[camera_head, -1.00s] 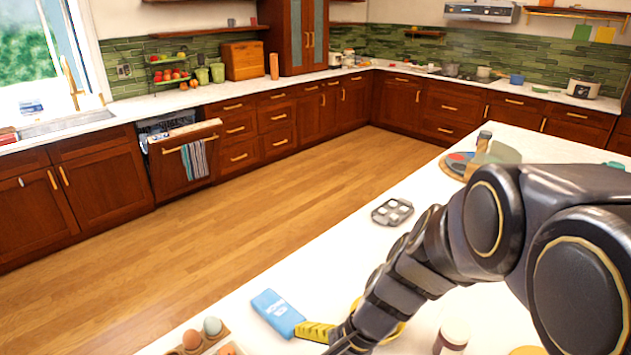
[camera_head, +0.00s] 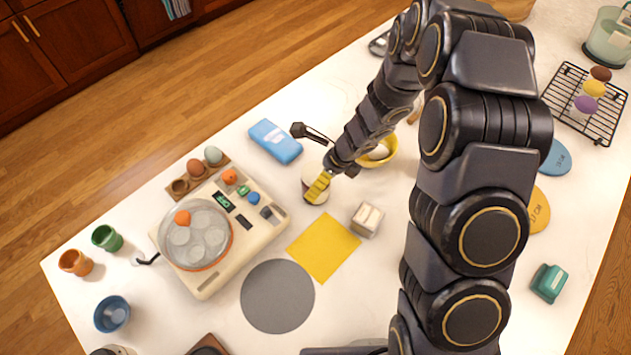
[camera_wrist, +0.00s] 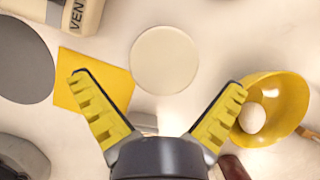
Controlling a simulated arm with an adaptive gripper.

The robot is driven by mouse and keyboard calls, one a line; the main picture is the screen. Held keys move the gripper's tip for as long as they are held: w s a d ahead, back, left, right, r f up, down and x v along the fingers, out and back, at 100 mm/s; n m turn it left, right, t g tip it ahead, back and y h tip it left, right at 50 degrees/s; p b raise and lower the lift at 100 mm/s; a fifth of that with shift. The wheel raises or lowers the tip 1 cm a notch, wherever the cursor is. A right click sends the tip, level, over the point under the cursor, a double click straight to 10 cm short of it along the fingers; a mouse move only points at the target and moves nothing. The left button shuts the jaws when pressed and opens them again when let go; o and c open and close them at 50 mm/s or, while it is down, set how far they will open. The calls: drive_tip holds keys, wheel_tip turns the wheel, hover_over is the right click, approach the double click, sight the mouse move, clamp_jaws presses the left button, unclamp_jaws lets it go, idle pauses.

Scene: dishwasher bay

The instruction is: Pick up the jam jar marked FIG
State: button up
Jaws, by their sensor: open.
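A round pale lid (camera_wrist: 165,60), seen from above, fills the upper middle of the wrist view; I take it as a jar top. In the head view the round pale-topped thing (camera_head: 309,197) stands on the white counter, partly covered by my gripper. No FIG marking is legible, so I cannot tell which jam it is. My gripper (camera_wrist: 160,82) is open and empty. In the wrist view its yellow fingers spread on either side below the lid, with no contact visible. In the head view its yellow finger (camera_head: 319,187) overlaps the pale top.
A yellow bowl (camera_wrist: 284,92) holding an egg is close right of the fingers in the wrist view. A yellow square (camera_head: 323,248), small pale box (camera_head: 367,219), blue packet (camera_head: 275,141) and egg cooker (camera_head: 258,242) surround the spot. A dark red thing (camera_wrist: 235,168) shows partly.

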drive_tip(key=shift+x, duration=1.85)
drive_tip(key=shift+w, duration=0.15)
drive_tip(key=shift+c, duration=0.4)
drive_tip(key=c, duration=1)
drive_tip(key=shift+r, duration=0.1)
drive_tip(key=shift+c, duration=0.2)
